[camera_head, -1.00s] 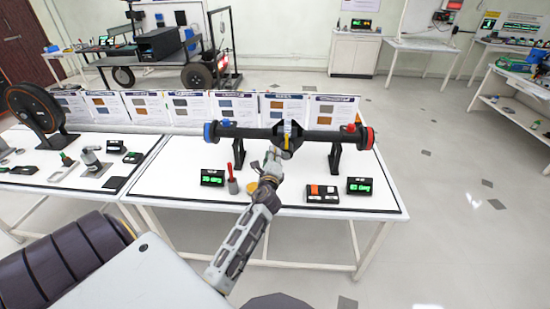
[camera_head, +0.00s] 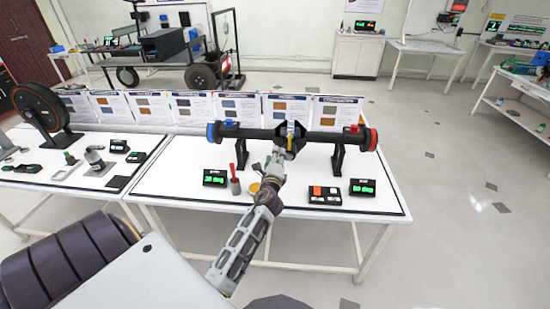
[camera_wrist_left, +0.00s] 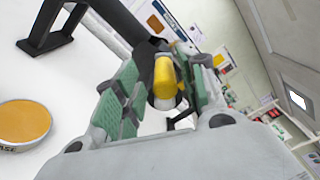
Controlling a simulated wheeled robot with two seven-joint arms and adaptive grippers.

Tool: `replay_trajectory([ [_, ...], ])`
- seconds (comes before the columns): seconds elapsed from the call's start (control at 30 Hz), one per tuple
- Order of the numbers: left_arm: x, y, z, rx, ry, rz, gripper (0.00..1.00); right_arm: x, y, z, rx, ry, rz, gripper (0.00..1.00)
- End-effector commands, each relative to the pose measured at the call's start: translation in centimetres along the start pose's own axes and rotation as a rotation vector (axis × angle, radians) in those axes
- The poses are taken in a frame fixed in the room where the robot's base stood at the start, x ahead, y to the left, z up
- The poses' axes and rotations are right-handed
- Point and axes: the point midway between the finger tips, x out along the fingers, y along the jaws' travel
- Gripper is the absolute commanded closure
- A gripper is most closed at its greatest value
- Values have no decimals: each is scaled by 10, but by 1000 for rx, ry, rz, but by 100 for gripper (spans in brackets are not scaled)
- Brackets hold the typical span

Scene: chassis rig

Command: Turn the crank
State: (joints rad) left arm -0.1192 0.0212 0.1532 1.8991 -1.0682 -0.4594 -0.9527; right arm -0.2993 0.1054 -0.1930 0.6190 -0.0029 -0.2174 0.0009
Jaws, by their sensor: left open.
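A black axle (camera_head: 253,132) with a blue left end and a red right end stands on two black supports on the white table (camera_head: 300,208). The crank's yellow handle (camera_head: 290,143) is at the middle of the axle. My left gripper (camera_head: 281,156) is just in front of and below the axle's middle. In the left wrist view the yellow handle (camera_wrist_left: 165,76) shows between the two open green-padded fingers (camera_wrist_left: 160,95). I cannot tell whether either finger touches it. My right gripper is not in view.
On the table are a left display (camera_head: 215,178), a right display (camera_head: 362,188), a red-handled tool (camera_head: 234,183), an orange disc (camera_head: 254,188) and a button box (camera_head: 324,195). Printed panels (camera_head: 231,107) stand along the back. A dark wheel (camera_head: 42,108) stands at the left.

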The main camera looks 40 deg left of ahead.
Motion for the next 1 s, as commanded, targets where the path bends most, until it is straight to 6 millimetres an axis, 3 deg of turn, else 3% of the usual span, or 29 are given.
replay_trajectory([
  [0.17, 0, -1, 1, 0, -1, -2, 59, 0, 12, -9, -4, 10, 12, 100],
  [0.47, -11, 0, 0, 0, 0, -1, 59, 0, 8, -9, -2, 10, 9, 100],
  [1.0, -61, 0, 0, 0, 0, 0, 59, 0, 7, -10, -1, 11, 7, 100],
])
